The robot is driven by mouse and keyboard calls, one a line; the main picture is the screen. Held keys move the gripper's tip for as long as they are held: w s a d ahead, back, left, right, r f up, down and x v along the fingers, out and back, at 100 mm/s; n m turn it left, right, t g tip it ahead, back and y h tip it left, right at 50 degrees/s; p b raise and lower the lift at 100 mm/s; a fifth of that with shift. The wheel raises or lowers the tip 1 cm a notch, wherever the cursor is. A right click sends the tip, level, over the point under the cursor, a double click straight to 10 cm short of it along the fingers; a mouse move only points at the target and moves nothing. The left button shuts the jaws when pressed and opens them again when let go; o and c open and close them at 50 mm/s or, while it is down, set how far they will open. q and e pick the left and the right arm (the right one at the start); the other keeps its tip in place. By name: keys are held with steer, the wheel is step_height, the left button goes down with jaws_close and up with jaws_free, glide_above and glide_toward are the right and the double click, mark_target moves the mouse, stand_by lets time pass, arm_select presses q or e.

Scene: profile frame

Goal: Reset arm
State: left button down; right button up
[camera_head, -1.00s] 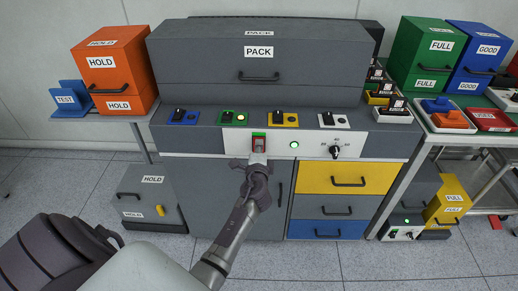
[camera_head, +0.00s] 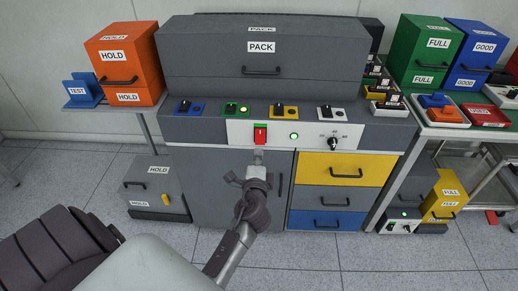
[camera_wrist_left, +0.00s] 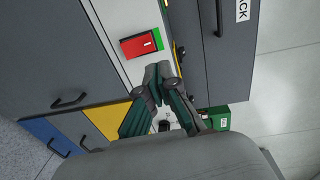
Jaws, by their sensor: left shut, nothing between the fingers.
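My left gripper (camera_head: 258,156) is shut and empty, pointing up at the front of the grey PACK machine (camera_head: 210,52). Its tip is just below a red rocker switch (camera_head: 260,134) on the white panel, apart from it in the picture. The switch has a green part at its edge. In the left wrist view the shut fingers (camera_wrist_left: 158,72) lie beside the red switch (camera_wrist_left: 136,45), with nothing between them. My right gripper is not in view.
A round knob (camera_head: 333,143) and a lit green lamp (camera_head: 294,136) share the panel. An orange HOLD box (camera_head: 124,60) stands left, and a side table with boxes stands right.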

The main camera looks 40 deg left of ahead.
arm_select(q)
steer(key=shift+s+d, duration=0.15)
steer(key=shift+s, duration=0.2)
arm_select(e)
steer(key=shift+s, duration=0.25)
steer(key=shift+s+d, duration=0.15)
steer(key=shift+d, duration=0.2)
